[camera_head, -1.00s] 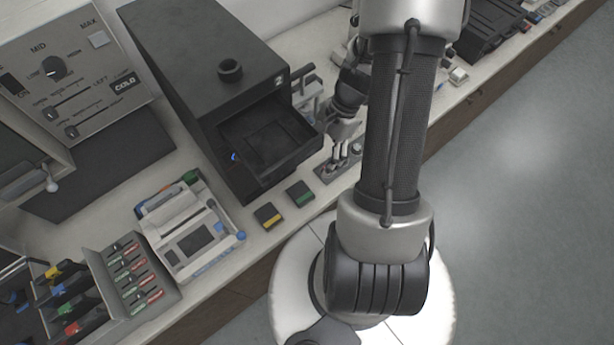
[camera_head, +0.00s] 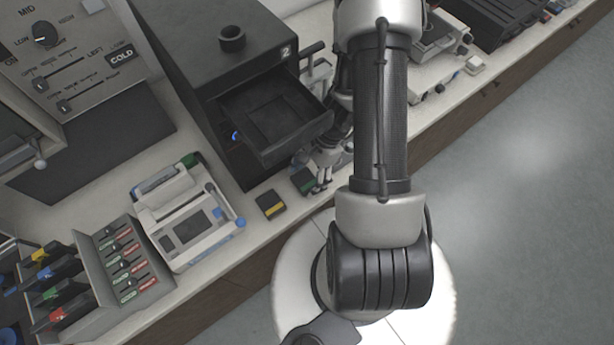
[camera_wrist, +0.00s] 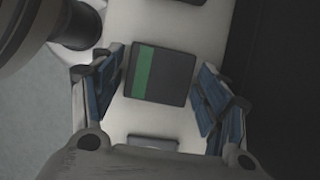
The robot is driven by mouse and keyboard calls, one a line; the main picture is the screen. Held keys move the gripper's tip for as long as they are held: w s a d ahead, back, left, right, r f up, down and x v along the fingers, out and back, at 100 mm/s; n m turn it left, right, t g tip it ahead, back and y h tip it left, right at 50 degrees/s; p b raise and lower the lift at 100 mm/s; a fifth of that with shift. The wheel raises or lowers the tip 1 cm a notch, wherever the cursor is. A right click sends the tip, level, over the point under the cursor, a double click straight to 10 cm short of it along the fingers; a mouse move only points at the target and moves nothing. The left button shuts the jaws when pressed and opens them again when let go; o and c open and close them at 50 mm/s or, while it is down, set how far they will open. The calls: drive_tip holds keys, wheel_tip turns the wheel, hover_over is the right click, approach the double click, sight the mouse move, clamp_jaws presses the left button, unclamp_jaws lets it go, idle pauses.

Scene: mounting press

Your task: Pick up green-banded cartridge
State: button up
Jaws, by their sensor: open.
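The green-banded cartridge (camera_wrist: 170,76) is a small dark block with a green stripe. It lies flat on the white bench, and in the head view it (camera_head: 304,181) is in front of the open drawer, partly hidden by my gripper. My gripper (camera_head: 323,180) is just at its right side in the head view. In the wrist view my gripper (camera_wrist: 160,92) is open, with a blue-padded finger on each side of the cartridge and gaps between. I cannot tell the height of the fingertips over the bench.
A yellow-banded cartridge (camera_head: 270,205) lies left of the green-banded one. The black press (camera_head: 200,60) marked 2 stands behind, with its drawer (camera_head: 275,115) pulled out. A white device (camera_head: 187,225) and a rack of labelled strips (camera_head: 122,262) are to the left.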

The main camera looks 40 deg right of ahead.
drive_tip(key=shift+c, duration=0.2)
drive_tip(key=c, duration=0.8)
drive_tip(key=shift+s, duration=0.1)
